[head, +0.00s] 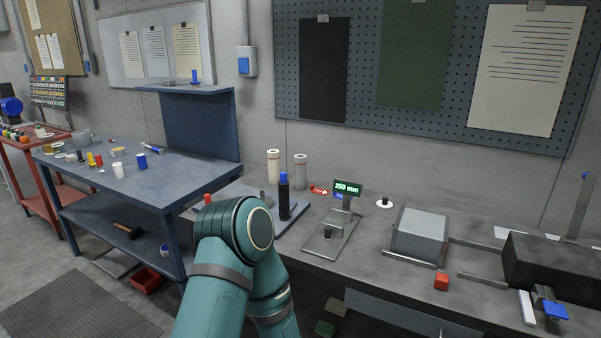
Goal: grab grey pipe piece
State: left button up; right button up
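A grey upright cylinder (300,172) stands at the back of the right bench against the wall; it may be the grey pipe piece, but I cannot tell for sure. A cream cylinder (273,168) stands just left of it. A black upright cylinder with a blue top (284,199) stands in front of them on a grey plate. My teal arm rises from the bottom centre, its rounded joint left of the black cylinder and hiding part of the bench. No gripper fingers show for either arm.
A small stand with a green "250 mm" display (348,187) is right of the cylinders. A blue table (130,188) with small items stands left.

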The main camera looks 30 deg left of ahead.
aim_at(299, 162)
jog(key=j+z, duration=0.35)
jog(key=j, duration=1.5)
